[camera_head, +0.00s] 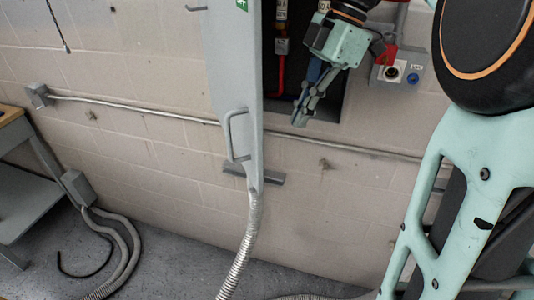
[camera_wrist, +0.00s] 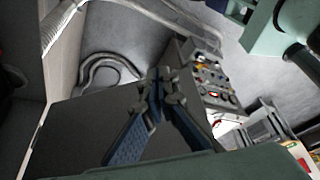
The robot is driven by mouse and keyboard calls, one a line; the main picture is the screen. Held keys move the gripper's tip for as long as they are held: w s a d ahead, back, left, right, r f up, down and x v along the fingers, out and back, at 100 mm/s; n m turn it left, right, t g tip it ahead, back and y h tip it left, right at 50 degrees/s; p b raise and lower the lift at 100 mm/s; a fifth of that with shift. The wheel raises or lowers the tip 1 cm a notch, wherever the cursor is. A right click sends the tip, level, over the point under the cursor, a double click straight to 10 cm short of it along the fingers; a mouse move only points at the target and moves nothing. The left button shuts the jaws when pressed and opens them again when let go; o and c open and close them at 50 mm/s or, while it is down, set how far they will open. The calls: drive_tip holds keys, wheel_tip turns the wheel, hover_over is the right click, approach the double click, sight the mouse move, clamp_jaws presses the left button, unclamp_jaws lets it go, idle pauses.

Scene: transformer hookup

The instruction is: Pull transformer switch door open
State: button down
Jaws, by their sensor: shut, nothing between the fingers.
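The grey switch door (camera_head: 222,75) stands swung out from the wall in the head view, with its free edge toward me. Right of the door, the dark cabinet opening (camera_head: 325,100) shows. My gripper (camera_head: 299,122) points down in front of this opening, right of the door's edge and apart from the handle. In the wrist view my gripper (camera_wrist: 165,78) has its fingertips together with nothing between them. A dark grey flat surface lies behind the fingers there; I cannot tell whether it is the door.
A grey box with buttons (camera_head: 397,70) is on the wall right of the opening. A conduit (camera_head: 140,108) runs along the wall. A flexible hose (camera_head: 243,245) hangs below the door. A workbench (camera_head: 22,190) stands at left. A control panel (camera_wrist: 212,80) shows in the wrist view.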

drive_tip(key=s+a+f+p, duration=0.1)
drive_tip(key=s+a+f, duration=0.1)
drive_tip(key=a+f, duration=0.5)
drive_tip(key=shift+s+a+f, duration=0.15)
drive_tip(key=shift+s+f, duration=0.25)
drive_tip(key=shift+f, duration=0.7)
